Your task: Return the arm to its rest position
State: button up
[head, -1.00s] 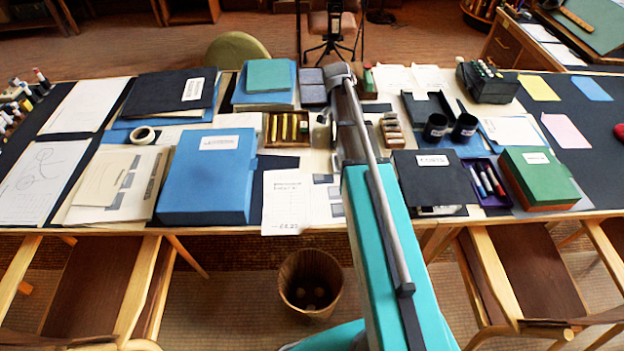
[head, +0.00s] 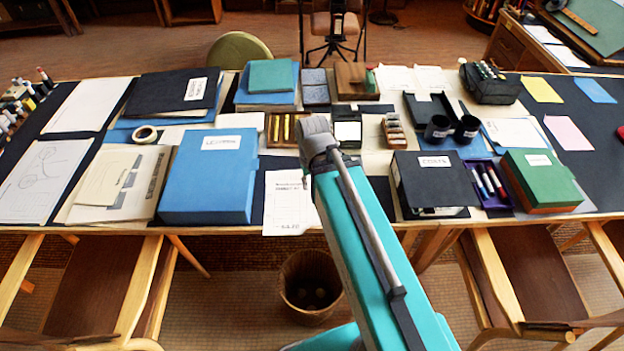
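My teal arm (head: 375,255) rises from the bottom of the head view and leans up and left over the desk. Its grey joint (head: 318,140) is at the upper end, over the middle of the desk. My gripper is not in view, so I cannot see whether it is open or holds anything. Part of the desk behind the arm is hidden.
A long desk (head: 25,228) is crowded with a blue box (head: 208,188), a black binder (head: 430,182), a green box (head: 540,178) and black cups (head: 466,130). A wastebasket (head: 310,285) stands below, between wooden chairs (head: 95,290).

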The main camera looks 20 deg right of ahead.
jog(key=shift+r+p, duration=1.15)
dwell(0.6)
